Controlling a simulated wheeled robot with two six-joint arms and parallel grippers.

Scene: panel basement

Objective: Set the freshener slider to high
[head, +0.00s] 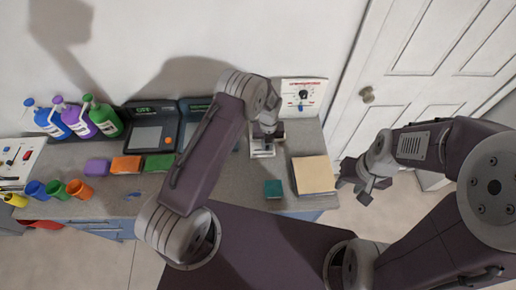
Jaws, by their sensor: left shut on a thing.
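My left gripper (266,133) points down over a small white slider unit (263,153) on the grey counter, near the wall. It is shut on the slider's knob, which the fingers hide, so its setting cannot be read. My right gripper (357,182) hangs in the air beyond the counter's right end, away from the unit. Its fingers are too small and angled to tell whether they are open.
A white wall panel (303,97) with a dark knob stands behind right. A tan block (310,174) and a teal block (272,188) lie nearby. Black devices (150,133), bottles (78,120), coloured blocks and cups fill the counter's left. A white door (430,60) is at right.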

